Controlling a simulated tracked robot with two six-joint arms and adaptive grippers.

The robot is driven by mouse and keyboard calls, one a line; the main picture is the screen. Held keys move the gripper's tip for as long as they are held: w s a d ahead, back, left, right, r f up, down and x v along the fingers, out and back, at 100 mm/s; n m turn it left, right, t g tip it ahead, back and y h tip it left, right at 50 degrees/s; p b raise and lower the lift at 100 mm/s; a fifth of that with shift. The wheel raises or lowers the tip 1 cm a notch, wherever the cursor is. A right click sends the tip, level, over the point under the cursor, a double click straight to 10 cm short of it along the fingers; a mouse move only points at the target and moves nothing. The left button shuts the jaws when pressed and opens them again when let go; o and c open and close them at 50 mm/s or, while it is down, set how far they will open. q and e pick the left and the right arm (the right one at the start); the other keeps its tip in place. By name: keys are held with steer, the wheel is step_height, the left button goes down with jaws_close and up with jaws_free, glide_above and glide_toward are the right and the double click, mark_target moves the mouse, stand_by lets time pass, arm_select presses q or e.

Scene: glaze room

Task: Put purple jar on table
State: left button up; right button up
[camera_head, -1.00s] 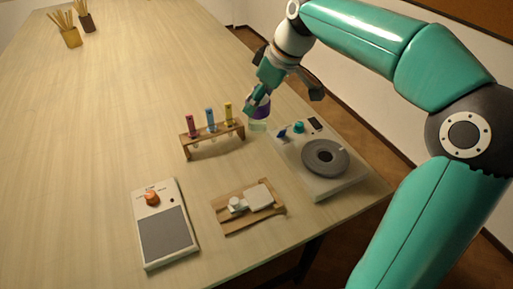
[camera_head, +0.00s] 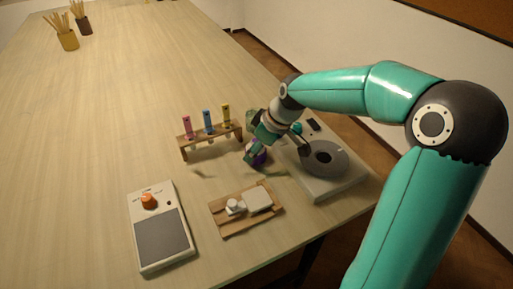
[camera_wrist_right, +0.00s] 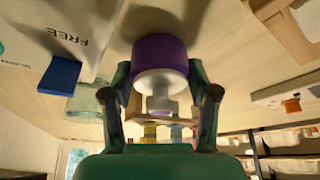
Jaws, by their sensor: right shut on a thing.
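The purple jar (camera_head: 259,159) is held low over the wooden table (camera_head: 100,120), between the tube rack and the grey-disc device. My right gripper (camera_head: 256,150) is shut on it. In the right wrist view the purple jar (camera_wrist_right: 160,52) sits between the two fingertips (camera_wrist_right: 163,84), with a white part towards the palm. A dark shadow lies close by it on the table; I cannot tell whether it touches. My left gripper is not in view.
A tube rack (camera_head: 207,141) stands left of the jar and a white device with a grey disc (camera_head: 320,157) right. A clear glass vessel (camera_head: 252,118) is behind. A wooden tray (camera_head: 232,228) and an orange-knobbed device (camera_head: 160,232) lie in front.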

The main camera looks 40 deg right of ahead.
steer(key=o, duration=1.4)
steer(key=v, duration=1.2)
steer(key=shift+s, duration=0.1)
